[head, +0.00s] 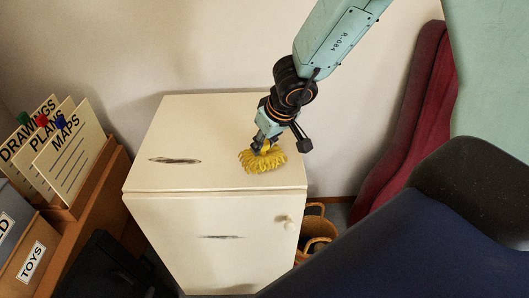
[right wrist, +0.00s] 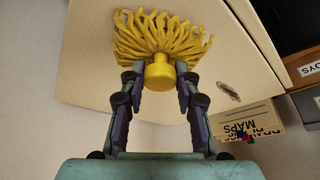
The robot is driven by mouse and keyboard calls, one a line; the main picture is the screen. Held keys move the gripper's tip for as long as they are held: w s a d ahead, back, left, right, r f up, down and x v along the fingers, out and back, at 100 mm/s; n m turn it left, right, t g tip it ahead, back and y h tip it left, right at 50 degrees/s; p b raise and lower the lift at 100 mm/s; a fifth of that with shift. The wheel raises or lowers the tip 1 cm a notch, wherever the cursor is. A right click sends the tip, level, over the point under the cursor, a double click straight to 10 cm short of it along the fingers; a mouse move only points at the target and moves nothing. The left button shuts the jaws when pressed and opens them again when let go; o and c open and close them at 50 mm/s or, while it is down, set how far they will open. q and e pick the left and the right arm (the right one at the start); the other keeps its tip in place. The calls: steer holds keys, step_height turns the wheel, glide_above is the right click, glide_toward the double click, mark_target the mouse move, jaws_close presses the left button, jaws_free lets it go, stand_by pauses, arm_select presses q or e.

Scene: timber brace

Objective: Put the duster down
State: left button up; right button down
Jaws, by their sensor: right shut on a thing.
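The duster (head: 263,159) is a yellow mop-like head of thick strands with a short yellow knob. My right gripper (head: 268,140) comes from above and is shut on it, over the right part of the cream cabinet's top (head: 215,120). In the right wrist view the duster (right wrist: 160,38) spreads its strands beyond the fingers, and the gripper (right wrist: 160,72) grips its round knob. The strands look close to the cabinet top; I cannot tell whether they touch it. My left gripper is not in view.
A dark smudge (head: 175,161) marks the cabinet top and another (head: 220,237) its door, which has a round knob (head: 289,223). A wooden box with cards (head: 70,148) stands at left, a wicker basket (head: 318,228) at right. The cabinet top's left part is clear.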

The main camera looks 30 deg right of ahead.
steer(key=shift+w+f+b, duration=0.1)
steer(key=shift+f+b, duration=0.3)
steer(key=shift+f, duration=0.4)
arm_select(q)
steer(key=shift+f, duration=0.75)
arm_select(e)
steer(key=shift+r, duration=0.1)
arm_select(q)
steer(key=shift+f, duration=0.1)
arm_select(e)
steer(key=shift+f, duration=0.2)
steer(key=c, duration=1)
jaws_free()
